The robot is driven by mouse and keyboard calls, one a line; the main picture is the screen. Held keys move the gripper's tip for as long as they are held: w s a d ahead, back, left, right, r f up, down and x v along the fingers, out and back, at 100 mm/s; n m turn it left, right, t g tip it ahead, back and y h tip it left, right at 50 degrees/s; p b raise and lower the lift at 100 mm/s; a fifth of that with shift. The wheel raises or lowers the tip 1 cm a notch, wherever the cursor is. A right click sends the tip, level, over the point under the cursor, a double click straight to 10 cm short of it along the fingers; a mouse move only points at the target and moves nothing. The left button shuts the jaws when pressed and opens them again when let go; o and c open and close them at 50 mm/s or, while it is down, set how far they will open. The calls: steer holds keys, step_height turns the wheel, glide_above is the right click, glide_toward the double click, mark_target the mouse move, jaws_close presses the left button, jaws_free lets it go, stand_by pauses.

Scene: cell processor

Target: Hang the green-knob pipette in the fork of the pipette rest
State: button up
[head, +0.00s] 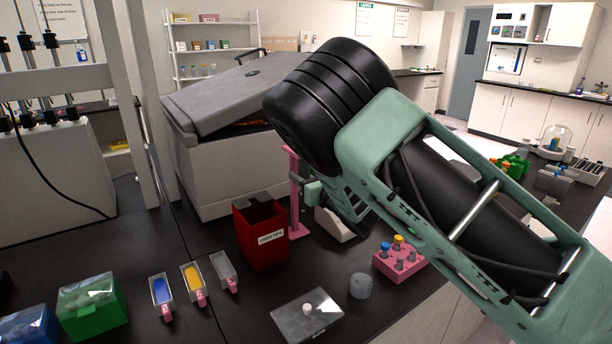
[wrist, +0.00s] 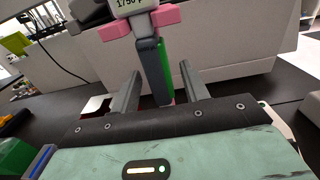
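In the wrist view a pipette (wrist: 153,62) with a dark grey shaft, a green side and a light display head stands roughly upright. Pink fork prongs (wrist: 117,28) of the pipette rest show on both sides of its head, so it appears to sit in the fork. Its knob is out of view. My gripper (wrist: 160,72) is open, one finger on each side of the shaft with gaps between. In the head view the rest's pink post (head: 294,195) stands behind the red bin; my arm hides the fork, and the pipette cannot be made out there.
A red tip bin (head: 260,235) stands close in front of the rest. A pink tube rack (head: 400,262), a grey cup (head: 361,285) and a clear-lidded box (head: 307,316) are nearby. Small trays (head: 194,283) lie at front left. A large grey machine (head: 225,165) stands behind.

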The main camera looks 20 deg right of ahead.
steer(key=shift+s, duration=0.1)
steer(key=p+v, duration=0.5)
steer(key=v, duration=1.2)
steer(key=shift+r, duration=0.15)
stand_by(0.6)
